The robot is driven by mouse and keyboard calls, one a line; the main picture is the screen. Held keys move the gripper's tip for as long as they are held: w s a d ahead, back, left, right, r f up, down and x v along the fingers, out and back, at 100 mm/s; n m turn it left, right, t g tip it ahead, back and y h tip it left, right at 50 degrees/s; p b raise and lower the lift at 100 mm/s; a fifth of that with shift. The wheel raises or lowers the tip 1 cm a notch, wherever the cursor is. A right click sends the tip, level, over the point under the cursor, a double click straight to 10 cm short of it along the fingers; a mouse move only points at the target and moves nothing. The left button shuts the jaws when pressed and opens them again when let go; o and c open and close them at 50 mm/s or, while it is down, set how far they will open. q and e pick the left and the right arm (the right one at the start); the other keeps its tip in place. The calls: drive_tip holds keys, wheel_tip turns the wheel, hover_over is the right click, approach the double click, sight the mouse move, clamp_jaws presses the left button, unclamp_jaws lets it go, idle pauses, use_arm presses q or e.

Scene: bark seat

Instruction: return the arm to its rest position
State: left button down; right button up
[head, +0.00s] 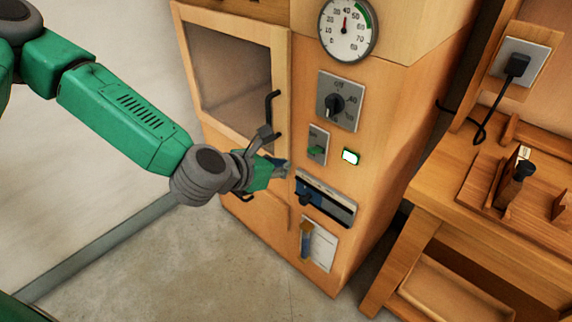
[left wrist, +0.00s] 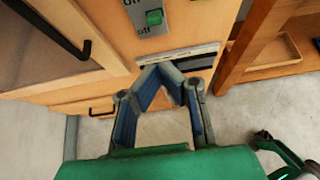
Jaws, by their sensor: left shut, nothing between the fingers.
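My left arm (head: 125,115) is green and grey and reaches in from the left in the head view. Its gripper (head: 284,166) is close to the front of a wooden cabinet (head: 375,150), just left of the slider panel (head: 325,199). In the left wrist view the left gripper (left wrist: 165,72) has its fingertips together, with nothing between them. The fingertips overlap the slider panel in that view; I cannot tell whether they touch it.
The cabinet has a windowed door (head: 230,72) with a black handle, a gauge (head: 347,28), a dial (head: 335,104), a green switch (head: 316,151) and a lit indicator (head: 351,157). A wooden bench (head: 440,195) stands to the right. Floor (head: 210,265) below the arm is clear.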

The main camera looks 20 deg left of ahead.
use_arm(q)
drive_tip(key=shift+a, duration=0.15)
drive_tip(key=s+d+f+m+g, duration=0.2)
drive_tip(key=s+f+m+g, duration=0.4)
drive_tip(key=s+f+m, duration=0.95)
drive_tip(key=s+a+f+m+g+y, duration=0.4)
drive_tip(key=s+a+m, duration=0.6)
drive_tip(key=m, duration=0.7)
drive_tip(key=s+f, duration=0.1)
drive_tip(key=s, duration=0.2)
drive_tip(key=shift+a+g, duration=0.15)
drive_tip(key=shift+g, duration=0.15)
